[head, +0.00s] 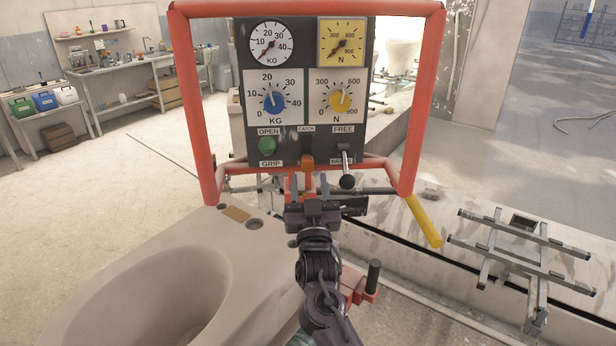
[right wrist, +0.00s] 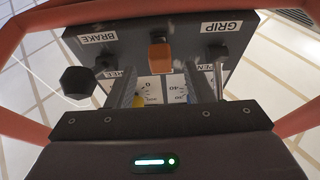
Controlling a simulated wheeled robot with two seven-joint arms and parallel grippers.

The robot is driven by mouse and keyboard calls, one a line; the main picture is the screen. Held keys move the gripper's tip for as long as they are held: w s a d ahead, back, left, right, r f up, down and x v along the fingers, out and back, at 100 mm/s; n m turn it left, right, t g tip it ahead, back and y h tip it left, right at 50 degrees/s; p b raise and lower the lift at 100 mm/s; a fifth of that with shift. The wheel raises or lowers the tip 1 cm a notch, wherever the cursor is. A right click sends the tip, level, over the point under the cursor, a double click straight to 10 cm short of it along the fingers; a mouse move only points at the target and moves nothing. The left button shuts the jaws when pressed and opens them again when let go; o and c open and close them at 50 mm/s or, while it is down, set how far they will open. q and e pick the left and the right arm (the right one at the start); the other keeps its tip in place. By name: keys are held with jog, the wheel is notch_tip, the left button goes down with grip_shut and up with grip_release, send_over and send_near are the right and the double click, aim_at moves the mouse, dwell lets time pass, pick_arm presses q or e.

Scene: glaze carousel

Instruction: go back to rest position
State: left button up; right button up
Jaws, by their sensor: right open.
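My right gripper (head: 310,185) is open and empty, just below the lower edge of a dark control panel (head: 290,150). In the right wrist view its two fingers (right wrist: 165,88) stand apart, with the panel's orange catch (right wrist: 160,52) beyond and between them. The catch also shows in the head view (head: 307,163). A green knob (head: 267,146) sits left of the catch, between the labels OPEN and GRIP. A lever with a black ball (head: 347,181) hangs at the right under FREE and partly covers the lower label. My left gripper is out of view.
A red tube frame (head: 409,100) surrounds the panel with its dials. A pale basin-shaped piece (head: 170,290) fills the lower left. A yellow handle (head: 424,221) and a metal rack (head: 520,250) are at right. Benches (head: 125,83) stand far left; open floor lies between.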

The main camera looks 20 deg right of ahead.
jog(key=shift+v, duration=1.2)
